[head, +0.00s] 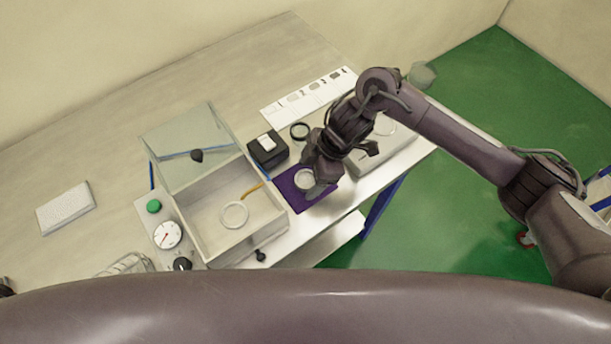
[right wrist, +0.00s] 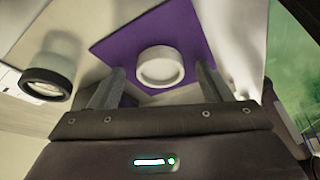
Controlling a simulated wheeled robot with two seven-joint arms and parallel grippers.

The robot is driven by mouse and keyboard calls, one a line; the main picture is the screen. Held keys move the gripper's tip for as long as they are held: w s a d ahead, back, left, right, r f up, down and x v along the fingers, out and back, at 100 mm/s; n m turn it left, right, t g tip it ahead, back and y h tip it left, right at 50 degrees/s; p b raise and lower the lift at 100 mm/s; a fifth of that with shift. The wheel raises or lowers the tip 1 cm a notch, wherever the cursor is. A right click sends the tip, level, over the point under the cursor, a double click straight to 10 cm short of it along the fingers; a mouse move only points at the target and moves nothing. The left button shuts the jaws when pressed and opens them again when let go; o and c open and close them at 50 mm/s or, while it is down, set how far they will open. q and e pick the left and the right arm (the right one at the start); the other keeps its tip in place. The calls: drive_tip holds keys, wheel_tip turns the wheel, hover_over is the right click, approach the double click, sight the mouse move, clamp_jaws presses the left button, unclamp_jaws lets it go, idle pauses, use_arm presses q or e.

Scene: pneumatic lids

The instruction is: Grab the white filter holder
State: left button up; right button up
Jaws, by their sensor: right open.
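The white filter holder (right wrist: 160,68) is a round white ring lying on a purple mat (right wrist: 118,45) in the right wrist view. In the head view the holder (head: 305,179) is partly hidden by my right gripper (head: 318,188), which hangs over the mat (head: 289,187). In the right wrist view my right gripper (right wrist: 158,90) is open, with one finger on each side of the holder's near edge and nothing held. I cannot tell whether the fingers touch the mat. My left gripper does not show.
A clear-lidded box (head: 196,222) stands open left of the mat, with a white ring (head: 234,215) inside. A grey box (head: 366,163) is to the right. A gauge (head: 167,235) is at front left.

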drive_tip(key=shift+f, duration=0.1)
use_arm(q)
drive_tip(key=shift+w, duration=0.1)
use_arm(e)
drive_tip(key=c, duration=1)
drive_tip(key=shift+c, duration=0.2)
